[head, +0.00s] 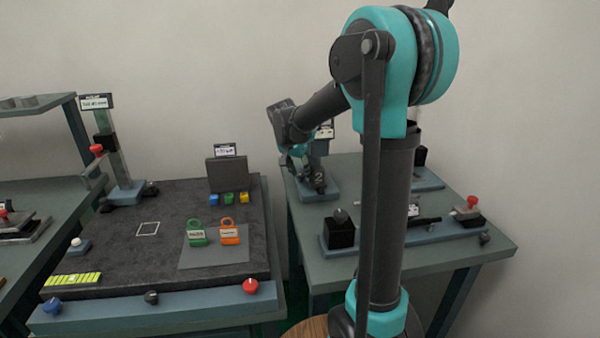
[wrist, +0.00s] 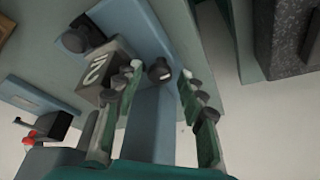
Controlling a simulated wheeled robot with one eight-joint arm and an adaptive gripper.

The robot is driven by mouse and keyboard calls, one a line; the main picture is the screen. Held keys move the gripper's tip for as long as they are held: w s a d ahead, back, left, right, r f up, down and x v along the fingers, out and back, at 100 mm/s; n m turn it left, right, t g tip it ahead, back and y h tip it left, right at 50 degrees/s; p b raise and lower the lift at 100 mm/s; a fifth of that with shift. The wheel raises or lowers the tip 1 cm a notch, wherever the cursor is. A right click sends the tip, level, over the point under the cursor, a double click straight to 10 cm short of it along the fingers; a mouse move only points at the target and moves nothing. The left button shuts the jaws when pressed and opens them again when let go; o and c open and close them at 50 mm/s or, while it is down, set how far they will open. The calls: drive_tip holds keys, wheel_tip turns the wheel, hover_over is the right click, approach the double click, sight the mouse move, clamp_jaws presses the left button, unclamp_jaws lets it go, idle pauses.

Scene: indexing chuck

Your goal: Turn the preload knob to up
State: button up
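A blue-grey fixture (head: 319,193) with a grey block marked "2" stands at the back left of the right bench. The block (wrist: 98,68) also shows in the wrist view, left of my fingers. A small dark knob (wrist: 158,71) on the blue-grey part appears between my fingertips, with a gap on each side. No label is readable, so I cannot tell if it is the preload knob. My gripper (wrist: 161,70) is open and empty, pointing at the fixture.
On the right bench (head: 463,258), a rail carries a black block with a knob (head: 341,230) and a red knob (head: 472,202). The left table's dark top (head: 130,240) carries green and orange padlock-shaped pieces. Another dark round knob (wrist: 75,40) sits beside the marked block.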

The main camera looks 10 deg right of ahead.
drive_tip(key=shift+r, duration=0.1)
drive_tip(key=v, duration=0.7)
drive_tip(key=shift+a+r, duration=0.15)
drive_tip(key=shift+r, duration=0.2)
drive_tip(key=shift+s, duration=0.15)
